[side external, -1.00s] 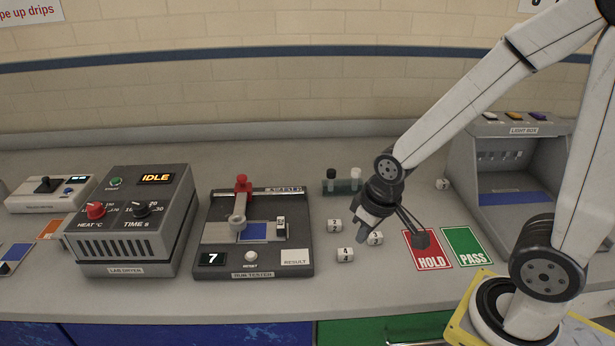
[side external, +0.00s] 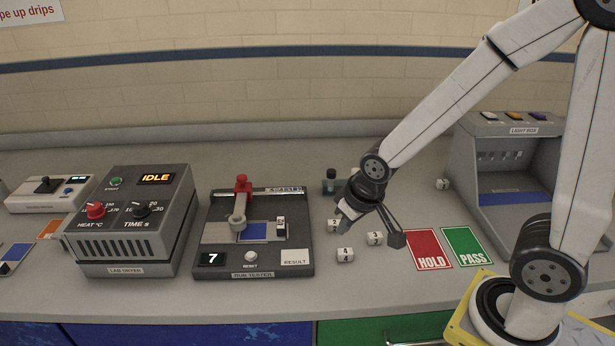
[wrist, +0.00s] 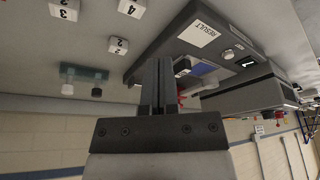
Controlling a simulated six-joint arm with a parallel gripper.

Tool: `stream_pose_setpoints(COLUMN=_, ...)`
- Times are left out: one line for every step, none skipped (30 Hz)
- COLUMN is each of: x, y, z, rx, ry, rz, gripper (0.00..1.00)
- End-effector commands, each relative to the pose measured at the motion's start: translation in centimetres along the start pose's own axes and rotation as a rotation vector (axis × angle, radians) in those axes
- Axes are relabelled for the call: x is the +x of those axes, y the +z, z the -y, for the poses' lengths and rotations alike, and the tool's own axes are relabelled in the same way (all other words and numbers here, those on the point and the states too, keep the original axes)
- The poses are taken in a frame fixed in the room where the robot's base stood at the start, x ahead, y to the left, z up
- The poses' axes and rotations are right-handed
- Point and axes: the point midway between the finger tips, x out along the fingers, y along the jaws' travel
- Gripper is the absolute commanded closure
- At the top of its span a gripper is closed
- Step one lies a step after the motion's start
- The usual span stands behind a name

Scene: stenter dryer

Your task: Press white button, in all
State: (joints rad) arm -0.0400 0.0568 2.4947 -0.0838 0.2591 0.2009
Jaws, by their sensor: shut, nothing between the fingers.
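The round white RESET button (side external: 250,256) sits on the front of the dark rub tester (side external: 298,228), beside a display reading 7. It also shows in the wrist view (wrist: 228,53), to the right of my fingers. My gripper (side external: 343,214) is shut and empty, pointing down above the bench, to the right of the tester and apart from the button. In the wrist view my two dark fingers (wrist: 159,64) lie side by side. Nothing hides the button in the side view.
White numbered cubes (side external: 345,255) lie below and beside my gripper. The lab dryer (side external: 139,220) stands left of the tester. A red HOLD card (side external: 428,249), a green PASS card (side external: 463,246) and the light box (side external: 516,131) with several top buttons are at right. The tester's red-topped arm (side external: 241,195) stands up.

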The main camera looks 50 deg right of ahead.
Motion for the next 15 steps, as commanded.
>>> stream_pose_setpoints(x=0.2, y=-0.9, z=0.4, rx=0.014, ry=-0.004, rz=-0.023, gripper=1.0)
stream_pose_setpoints(x=0.3, y=-1.4, z=0.7, rx=0.027, ry=-0.007, rz=-0.037, gripper=1.0)
stream_pose_setpoints(x=0.5, y=-2.1, z=1.1, rx=0.043, ry=-0.012, rz=-0.059, gripper=1.0)
stream_pose_setpoints(x=0.6, y=-2.6, z=1.4, rx=0.057, ry=-0.018, rz=-0.073, gripper=1.0)
stream_pose_setpoints(x=0.7, y=-3.2, z=1.7, rx=0.069, ry=-0.024, rz=-0.09, gripper=1.0)
stream_pose_setpoints(x=0.8, y=-4.0, z=2.1, rx=0.088, ry=-0.033, rz=-0.111, gripper=1.0)
stream_pose_setpoints(x=0.9, y=-4.5, z=2.5, rx=0.101, ry=-0.041, rz=-0.127, gripper=1.0)
stream_pose_setpoints(x=1.0, y=-5.0, z=2.9, rx=0.115, ry=-0.05, rz=-0.141, gripper=1.0)
stream_pose_setpoints(x=1.1, y=-5.8, z=3.4, rx=0.131, ry=-0.063, rz=-0.162, gripper=1.0)
stream_pose_setpoints(x=1.2, y=-6.2, z=3.8, rx=0.145, ry=-0.073, rz=-0.175, gripper=1.0)
stream_pose_setpoints(x=1.3, y=-6.8, z=4.2, rx=0.158, ry=-0.085, rz=-0.19, gripper=1.0)
stream_pose_setpoints(x=1.4, y=-7.5, z=4.8, rx=0.177, ry=-0.101, rz=-0.208, gripper=1.0)
stream_pose_setpoints(x=1.5, y=-7.9, z=5.2, rx=0.189, ry=-0.114, rz=-0.219, gripper=1.0)
stream_pose_setpoints(x=1.5, y=-8.4, z=5.7, rx=0.203, ry=-0.128, rz=-0.233, gripper=1.0)
stream_pose_setpoints(x=1.6, y=-9.0, z=6.3, rx=0.219, ry=-0.147, rz=-0.247, gripper=1.0)
